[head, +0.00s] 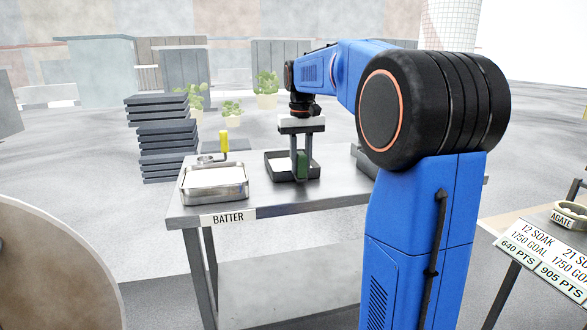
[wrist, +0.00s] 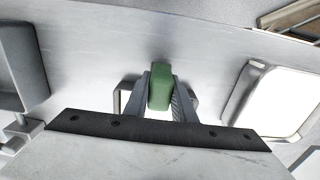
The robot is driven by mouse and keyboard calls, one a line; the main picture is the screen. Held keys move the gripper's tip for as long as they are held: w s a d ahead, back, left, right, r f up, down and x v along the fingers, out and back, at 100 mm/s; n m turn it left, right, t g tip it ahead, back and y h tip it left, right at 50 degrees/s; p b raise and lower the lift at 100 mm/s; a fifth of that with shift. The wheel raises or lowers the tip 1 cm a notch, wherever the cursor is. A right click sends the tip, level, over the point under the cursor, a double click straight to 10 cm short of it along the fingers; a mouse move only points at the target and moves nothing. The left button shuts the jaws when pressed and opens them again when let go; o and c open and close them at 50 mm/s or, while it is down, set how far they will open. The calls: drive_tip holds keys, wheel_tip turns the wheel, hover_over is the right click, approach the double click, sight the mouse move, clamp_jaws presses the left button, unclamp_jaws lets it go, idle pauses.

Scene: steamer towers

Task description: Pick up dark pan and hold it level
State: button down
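The dark pan (head: 270,168) is a shallow, dark-rimmed tray on the metal table, and it looks level. A green upright grip (head: 302,164) shows at it, and it also shows in the wrist view (wrist: 160,88). My gripper (head: 301,152) points straight down over the pan. Its two fingers stand on either side of the green grip, and in the wrist view they press close against both sides. Part of the pan's rim (wrist: 122,92) shows behind the fingers; the rest is hidden by my gripper's mount. I see no clear gap between pan and table.
A metal batter tray (head: 214,196) with pale contents stands left on the table (head: 240,210), beside a yellow-handled tool (head: 224,142). Another grey tray (head: 363,158) is partly hidden behind my arm. Dark stacked trays (head: 165,140) stand behind the table, with potted plants (head: 266,90) beyond.

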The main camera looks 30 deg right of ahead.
drive_tip(key=c, duration=2.5)
unclamp_jaws()
clamp_jaws()
drive_tip(key=shift+r, duration=3.5)
drive_tip(key=shift+o, duration=0.2)
unclamp_jaws()
clamp_jaws()
drive_tip(key=shift+r, duration=0.15)
